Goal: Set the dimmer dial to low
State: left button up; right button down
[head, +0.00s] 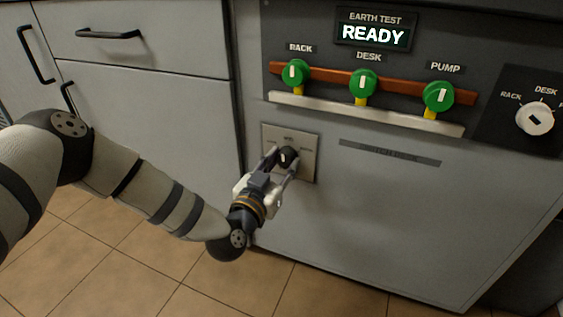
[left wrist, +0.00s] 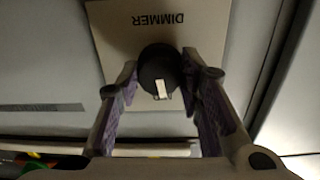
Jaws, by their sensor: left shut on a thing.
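The dimmer dial (head: 288,154) is a round black knob with a white mark, on a light plate (head: 308,168) low on the grey cabinet front. In the left wrist view the dial (left wrist: 158,62) sits below the upside-down word DIMMER on its plate (left wrist: 208,30). Its white mark is at the lower edge there. My left gripper (head: 282,160) has a finger on each side of the dial and is shut on it; the fingers also show in the wrist view (left wrist: 160,82). The small labels around the dial are too small to read. My right gripper is not in view.
Above are three green knobs labelled RACK (head: 295,73), DESK (head: 363,83) and PUMP (head: 439,97), a brown bar and a pale ledge (head: 365,113). A display (head: 374,34) reads READY. A white selector dial (head: 535,119) is at right. Drawers with handles (head: 108,35) are at left.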

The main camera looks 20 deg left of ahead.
pick_arm(q)
jog(key=n+p, duration=0.1)
jog(key=n, duration=0.4)
jog(key=shift+n, duration=0.3)
jog(key=n, duration=0.4)
jog(key=shift+f+n, duration=0.1)
jog(key=shift+n, duration=0.2)
jog(key=shift+d+n, duration=0.1)
jog(key=shift+n, duration=0.2)
jog(key=o, duration=1.2)
jog(key=shift+c, duration=0.2)
jog(key=s, duration=1.2)
jog(key=shift+a, duration=0.3)
jog(key=shift+f, duration=0.1)
